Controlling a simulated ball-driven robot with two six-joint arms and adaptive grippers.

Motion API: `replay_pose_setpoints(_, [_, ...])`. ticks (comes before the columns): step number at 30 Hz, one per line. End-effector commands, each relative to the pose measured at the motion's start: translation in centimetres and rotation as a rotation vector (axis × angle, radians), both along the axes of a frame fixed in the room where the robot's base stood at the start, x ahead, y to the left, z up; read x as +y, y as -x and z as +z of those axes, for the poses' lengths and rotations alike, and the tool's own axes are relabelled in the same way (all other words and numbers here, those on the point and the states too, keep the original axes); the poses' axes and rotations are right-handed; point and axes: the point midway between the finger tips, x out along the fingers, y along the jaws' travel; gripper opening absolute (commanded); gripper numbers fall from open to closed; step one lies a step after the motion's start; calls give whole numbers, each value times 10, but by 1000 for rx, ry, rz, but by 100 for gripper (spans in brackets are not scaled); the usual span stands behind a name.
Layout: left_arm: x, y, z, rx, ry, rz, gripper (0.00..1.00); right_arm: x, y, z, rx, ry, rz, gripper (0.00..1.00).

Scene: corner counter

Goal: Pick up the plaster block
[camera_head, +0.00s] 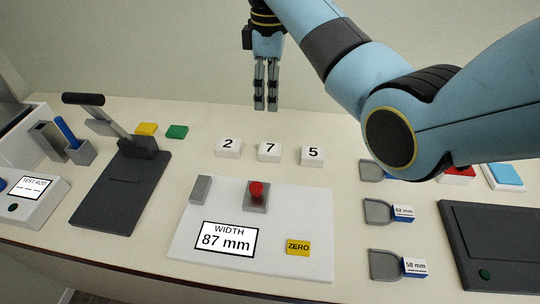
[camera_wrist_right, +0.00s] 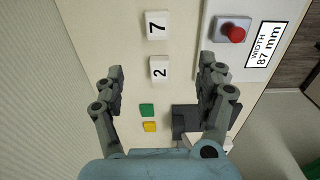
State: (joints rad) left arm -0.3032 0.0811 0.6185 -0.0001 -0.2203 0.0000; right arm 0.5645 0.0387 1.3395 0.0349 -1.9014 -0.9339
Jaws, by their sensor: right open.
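In the right wrist view the 2 block (camera_wrist_right: 159,69) lies between the finger lines and the 7 block (camera_wrist_right: 157,25) lies beyond. The 5 block is outside that view. My right gripper (camera_head: 265,108) hangs above and behind the row, fingers down, open and empty, touching nothing. My left gripper is not in view.
The width gauge (camera_head: 306,205) reads 87 mm and has a red knob (camera_head: 256,190). A dark lever press (camera_head: 120,195) stands left. Yellow (camera_head: 146,129) and green (camera_head: 177,132) blocks lie behind it. Labelled grey scoop-shaped pieces (camera_head: 384,265) and a dark pad (camera_head: 500,240) are right.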

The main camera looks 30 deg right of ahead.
Motion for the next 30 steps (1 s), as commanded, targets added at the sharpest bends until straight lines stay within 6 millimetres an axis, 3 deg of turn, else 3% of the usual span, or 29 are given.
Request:
replay_pose_setpoints(1, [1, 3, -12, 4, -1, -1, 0, 0, 0, -12, 0, 0, 0, 73])
replay_pose_setpoints(13, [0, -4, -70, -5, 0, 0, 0, 0, 0, -71, 3, 0, 0, 73])
replay_pose_setpoints(30, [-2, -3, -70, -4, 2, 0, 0, -1, 0, -134, 5, 0, 0, 73])
